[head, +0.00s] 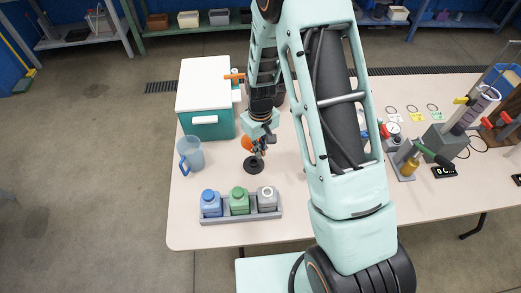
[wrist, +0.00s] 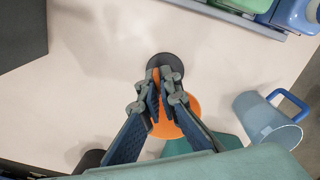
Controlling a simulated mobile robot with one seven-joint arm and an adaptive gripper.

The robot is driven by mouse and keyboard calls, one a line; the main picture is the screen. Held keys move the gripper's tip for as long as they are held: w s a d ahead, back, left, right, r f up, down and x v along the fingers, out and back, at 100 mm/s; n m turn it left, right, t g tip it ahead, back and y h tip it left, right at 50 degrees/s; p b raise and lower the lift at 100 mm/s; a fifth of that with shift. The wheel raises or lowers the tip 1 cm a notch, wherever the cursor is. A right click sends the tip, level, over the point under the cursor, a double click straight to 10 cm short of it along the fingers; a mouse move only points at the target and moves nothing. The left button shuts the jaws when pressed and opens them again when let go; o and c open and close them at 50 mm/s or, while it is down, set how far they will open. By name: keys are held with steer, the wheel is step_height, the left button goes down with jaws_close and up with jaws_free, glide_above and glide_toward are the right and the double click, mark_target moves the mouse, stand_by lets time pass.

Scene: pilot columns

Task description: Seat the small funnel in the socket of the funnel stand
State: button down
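The small orange funnel (head: 247,142) is at my gripper (head: 263,148), above the table. In the wrist view the funnel (wrist: 192,106) lies partly behind the fingers, and a strip of orange shows between the fingertips of my gripper (wrist: 160,84). The fingers are close together and appear shut on its edge. The funnel stand (head: 254,167) is a round black base just below the gripper in the head view. In the wrist view the stand (wrist: 168,62) is beyond the fingertips. Its socket is too small or hidden to make out, and I cannot tell whether the funnel touches it.
A blue jug (head: 191,154) stands left of the stand. A teal box with a white lid (head: 207,84) is behind it. A grey rack (head: 240,214) with blue, green and grey bottles is in front. Instruments (head: 408,160) stand at right.

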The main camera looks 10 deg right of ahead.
steer(key=shift+f+b, duration=0.1)
steer(key=shift+b, duration=0.3)
steer(key=shift+f+b, duration=2.3)
steer(key=shift+f, duration=0.5)
steer(key=shift+f+b, duration=1.35)
steer(key=shift+b, duration=0.3)
steer(key=c, duration=2.1)
jaws_free()
step_height(320, 180, up, 12)
steer(key=shift+r, duration=0.1)
